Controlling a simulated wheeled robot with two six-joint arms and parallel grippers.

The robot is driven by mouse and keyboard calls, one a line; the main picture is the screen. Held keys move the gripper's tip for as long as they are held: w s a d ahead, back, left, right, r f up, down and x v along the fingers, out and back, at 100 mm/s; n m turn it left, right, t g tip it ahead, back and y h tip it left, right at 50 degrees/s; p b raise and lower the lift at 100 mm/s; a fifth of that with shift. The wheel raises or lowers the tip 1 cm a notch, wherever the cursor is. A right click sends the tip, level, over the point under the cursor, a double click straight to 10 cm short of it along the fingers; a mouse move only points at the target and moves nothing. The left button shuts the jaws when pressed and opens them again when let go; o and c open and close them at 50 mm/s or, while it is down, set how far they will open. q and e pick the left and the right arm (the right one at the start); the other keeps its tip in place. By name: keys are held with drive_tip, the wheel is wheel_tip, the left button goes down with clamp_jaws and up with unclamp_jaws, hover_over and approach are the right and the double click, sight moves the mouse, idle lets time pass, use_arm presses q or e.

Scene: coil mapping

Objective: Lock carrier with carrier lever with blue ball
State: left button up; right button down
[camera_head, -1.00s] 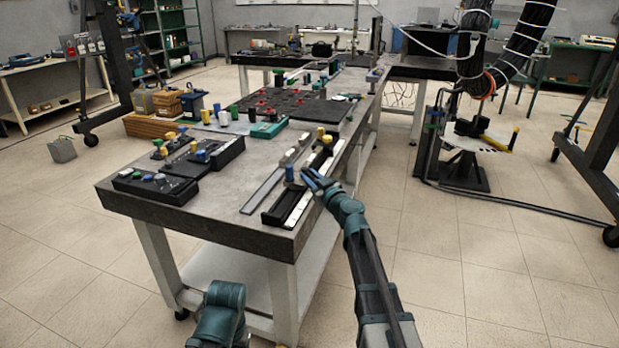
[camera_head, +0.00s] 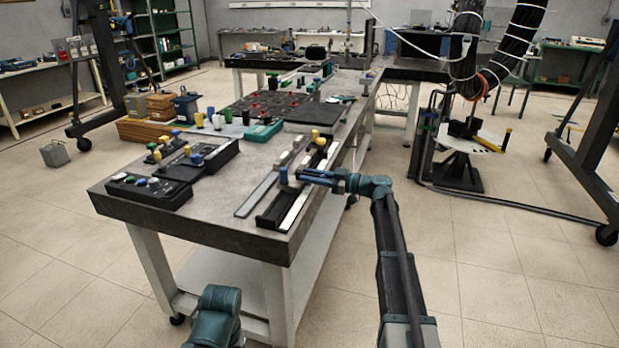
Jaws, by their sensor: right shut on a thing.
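The carrier lever's blue ball (camera_head: 284,174) stands at the near part of a long black rail (camera_head: 270,218) with a white strip, on the near right side of the table. A small grey carrier block (camera_head: 291,187) sits just below the ball. My right gripper (camera_head: 301,176) reaches in from the right, nearly level, with its fingers at the blue ball; it is shut on the lever there. The fingers partly hide the lever, so its exact angle is unclear. Of my left arm only a teal part shows at the bottom; its gripper is out of view.
A grey flat rail (camera_head: 256,195) lies left of the black rail. Yellow-knobbed parts (camera_head: 320,141) stand farther along the black rail. Black boxes with coloured knobs (camera_head: 150,190) are on the left of the dark table (camera_head: 222,215).

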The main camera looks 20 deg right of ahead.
drive_tip(key=shift+w+n+g, duration=0.1)
drive_tip(key=shift+n+g, duration=0.2)
drive_tip(key=shift+g, duration=0.1)
drive_tip(key=c, duration=0.7)
unclamp_jaws()
drive_tip(key=shift+c, duration=0.2)
drive_tip(key=v, duration=1.4)
drive_tip(key=shift+f, duration=0.25)
drive_tip(key=shift+w, duration=0.15)
